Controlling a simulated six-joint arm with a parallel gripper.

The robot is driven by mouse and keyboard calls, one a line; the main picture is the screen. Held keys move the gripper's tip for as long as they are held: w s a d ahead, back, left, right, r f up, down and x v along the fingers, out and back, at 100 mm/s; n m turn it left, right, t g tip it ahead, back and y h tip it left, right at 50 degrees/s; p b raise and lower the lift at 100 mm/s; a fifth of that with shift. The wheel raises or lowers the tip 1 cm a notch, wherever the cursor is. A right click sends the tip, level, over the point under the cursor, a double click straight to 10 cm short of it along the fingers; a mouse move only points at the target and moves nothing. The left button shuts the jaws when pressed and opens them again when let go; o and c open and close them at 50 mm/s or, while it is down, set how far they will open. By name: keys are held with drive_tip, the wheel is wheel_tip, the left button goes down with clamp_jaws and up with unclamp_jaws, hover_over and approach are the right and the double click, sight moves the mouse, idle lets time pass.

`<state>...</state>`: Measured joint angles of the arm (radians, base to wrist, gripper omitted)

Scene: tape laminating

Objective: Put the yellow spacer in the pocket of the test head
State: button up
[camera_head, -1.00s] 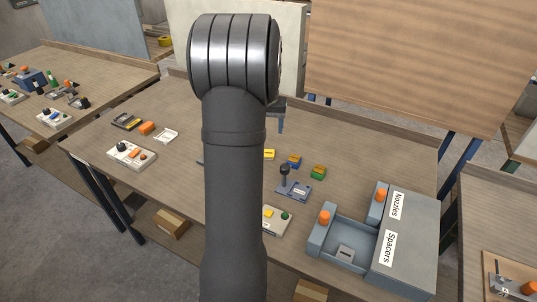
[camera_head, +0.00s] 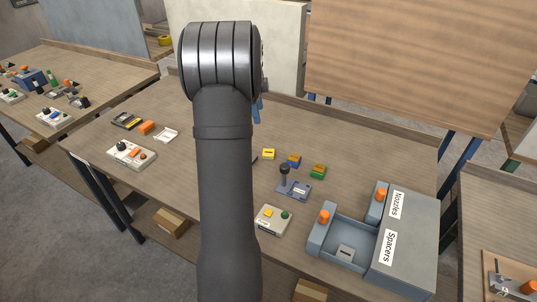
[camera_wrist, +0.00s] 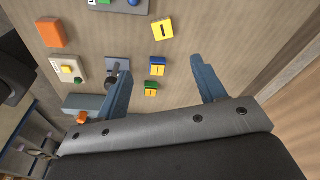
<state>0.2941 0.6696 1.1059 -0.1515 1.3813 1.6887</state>
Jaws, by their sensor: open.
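A yellow block (camera_head: 268,153) lies flat on the bench; it looks like the yellow spacer. In the wrist view it is a yellow square with a dark mark (camera_wrist: 162,28), beyond my fingertips. My gripper (camera_wrist: 161,66) is open and empty, its two blue-grey fingers wide apart above the bench. Between and beyond the fingertips are a blue-and-yellow block (camera_wrist: 157,66) and a green-and-yellow block (camera_wrist: 151,89). A blue-grey fixture with a dark knob (camera_head: 293,188) stands nearby. I cannot tell for sure which object is the test head; its pocket is not distinguishable.
A grey cabinet labelled Nozzles and Spacers (camera_head: 408,235) stands at the front right. The Spacers drawer (camera_head: 333,232) is open with a grey labelled piece inside. A control box with yellow and green buttons (camera_head: 272,220) is beside it. Another control box (camera_head: 131,154) is at left.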

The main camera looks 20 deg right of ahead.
hover_over(268, 152)
drive_tip(key=a, duration=0.2)
drive_tip(key=f, duration=1.2)
drive_tip(key=shift+d, duration=0.25)
drive_tip(key=shift+d+f, duration=0.2)
drive_tip(key=shift+f, duration=0.65)
drive_tip(key=shift+d+f, duration=0.25)
drive_tip(key=shift+f, duration=0.6)
drive_tip(key=shift+d+f, duration=0.2)
drive_tip(key=shift+f, duration=0.65)
drive_tip(key=c, duration=1.1)
drive_tip(key=shift+c, duration=0.2)
drive_tip(key=shift+r, duration=0.1)
